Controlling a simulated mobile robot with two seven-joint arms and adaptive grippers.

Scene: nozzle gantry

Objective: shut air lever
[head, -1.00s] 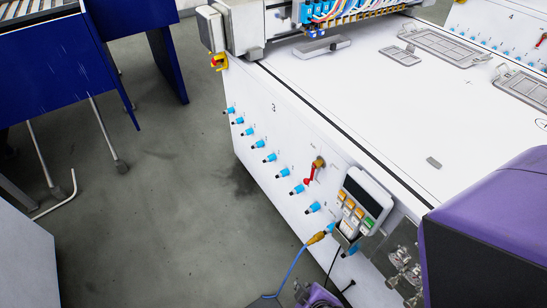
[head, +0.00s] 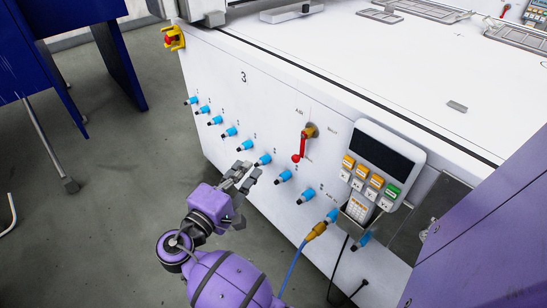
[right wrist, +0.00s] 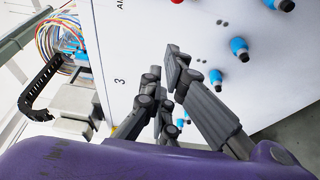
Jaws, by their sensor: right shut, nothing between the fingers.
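The air lever (head: 301,146) is a red handle on a brass valve on the machine's white front panel. It hangs downward from the valve with its red end low. In the right wrist view a red tip (right wrist: 177,1) shows at the top edge. My right gripper (head: 247,176) is in front of the panel, left of and below the lever, apart from it. Its grey fingers are shut and empty, and they also show in the right wrist view (right wrist: 170,75). My left gripper is not in view.
A row of blue fittings (head: 229,132) runs along the panel beside the gripper. A control box (head: 370,175) with coloured buttons sticks out right of the lever. A blue hose (head: 293,268) hangs from a yellow connector (head: 316,231).

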